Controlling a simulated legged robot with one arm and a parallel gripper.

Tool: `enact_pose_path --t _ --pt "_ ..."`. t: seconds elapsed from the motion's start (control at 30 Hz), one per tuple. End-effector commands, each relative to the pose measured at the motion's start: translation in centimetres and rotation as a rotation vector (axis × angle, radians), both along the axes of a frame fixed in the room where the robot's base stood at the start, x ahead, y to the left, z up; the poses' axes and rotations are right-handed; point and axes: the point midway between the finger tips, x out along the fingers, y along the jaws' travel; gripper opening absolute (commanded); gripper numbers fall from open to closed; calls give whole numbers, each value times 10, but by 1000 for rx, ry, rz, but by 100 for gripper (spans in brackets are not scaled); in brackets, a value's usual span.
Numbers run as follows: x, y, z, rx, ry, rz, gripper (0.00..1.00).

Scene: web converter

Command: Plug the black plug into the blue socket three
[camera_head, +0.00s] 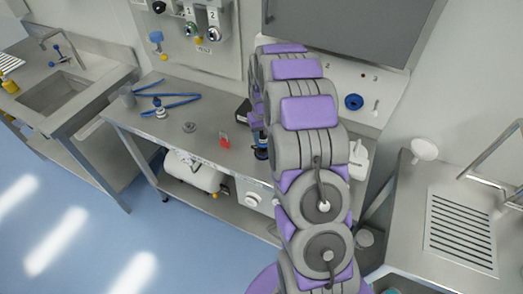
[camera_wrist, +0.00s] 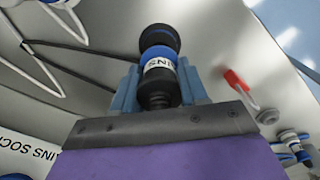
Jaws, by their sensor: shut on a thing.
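The black plug (camera_wrist: 158,92), with a blue band and a white label, sits between the blue fingers of my gripper (camera_wrist: 161,75) in the wrist view. The gripper is shut on it. In the head view a black and blue piece (camera_head: 261,146) shows beside my arm over the bench, and it looks like the same plug. My arm hides most of the gripper there. A round blue fitting (camera_head: 354,101) is on the wall panel right of my arm. I cannot tell whether it is socket three. Sockets marked 1 and 2 (camera_head: 191,31) are on the left panel.
The steel bench (camera_head: 205,110) carries a red piece (camera_head: 224,141), a small grey disc (camera_head: 190,127), a blue strap (camera_head: 180,101) and a blue-topped fitting (camera_head: 159,108). Sinks stand left and right. A grey cabinet (camera_head: 350,25) overhangs behind my arm. A white cable (camera_wrist: 45,50) shows in the wrist view.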

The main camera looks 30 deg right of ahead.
Motion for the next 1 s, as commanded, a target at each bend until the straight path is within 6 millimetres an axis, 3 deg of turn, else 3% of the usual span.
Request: enact_pose_path --t 0.67,1.0 --pt "0 0 38 -1 -2 0 0" --pt "1 0 39 2 -2 -2 0"
